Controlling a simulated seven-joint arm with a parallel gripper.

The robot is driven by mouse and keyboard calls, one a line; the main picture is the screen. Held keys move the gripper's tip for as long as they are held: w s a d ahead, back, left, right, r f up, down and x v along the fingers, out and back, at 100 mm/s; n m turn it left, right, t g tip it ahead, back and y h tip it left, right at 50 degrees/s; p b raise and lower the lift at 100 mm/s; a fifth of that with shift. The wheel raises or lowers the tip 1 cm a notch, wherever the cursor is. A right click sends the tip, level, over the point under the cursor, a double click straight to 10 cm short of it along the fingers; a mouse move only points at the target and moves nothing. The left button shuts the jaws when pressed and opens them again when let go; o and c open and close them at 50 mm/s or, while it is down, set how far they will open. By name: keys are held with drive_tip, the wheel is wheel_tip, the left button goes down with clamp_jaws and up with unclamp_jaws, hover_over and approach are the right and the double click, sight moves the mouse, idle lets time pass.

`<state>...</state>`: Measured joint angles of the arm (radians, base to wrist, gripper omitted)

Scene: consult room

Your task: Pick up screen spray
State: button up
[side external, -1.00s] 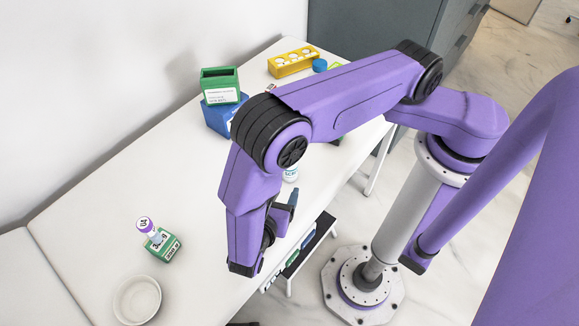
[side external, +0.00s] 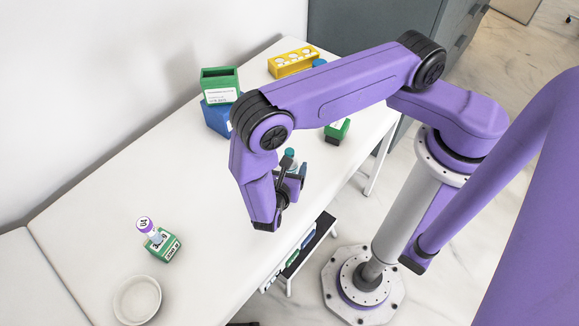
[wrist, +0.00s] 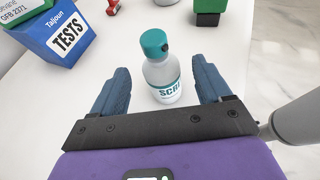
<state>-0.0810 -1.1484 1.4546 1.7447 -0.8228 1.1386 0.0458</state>
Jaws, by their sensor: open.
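The screen spray (wrist: 163,75) is a clear bottle with a teal cap and a teal label reading "SCRE". It stands upright on the white table in the wrist view, ahead of my gripper and between the lines of its two fingers. My gripper (wrist: 162,88) is open, with a blue finger on each side and clear space between each finger and the bottle. In the side view, the teal cap of the screen spray (side external: 291,153) shows just beyond my gripper (side external: 294,172); the rest of the bottle is mostly hidden behind my gripper.
A blue "TESTS" box (wrist: 58,38) stands left of the bottle, with a green box (side external: 220,84) on top. A green and black object (side external: 337,130) is further back. A yellow rack (side external: 293,62), a green block (side external: 163,246) and a white bowl (side external: 137,299) are also on the table.

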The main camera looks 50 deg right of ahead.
drive_tip(key=shift+x, duration=2.6)
drive_tip(key=c, duration=1.1)
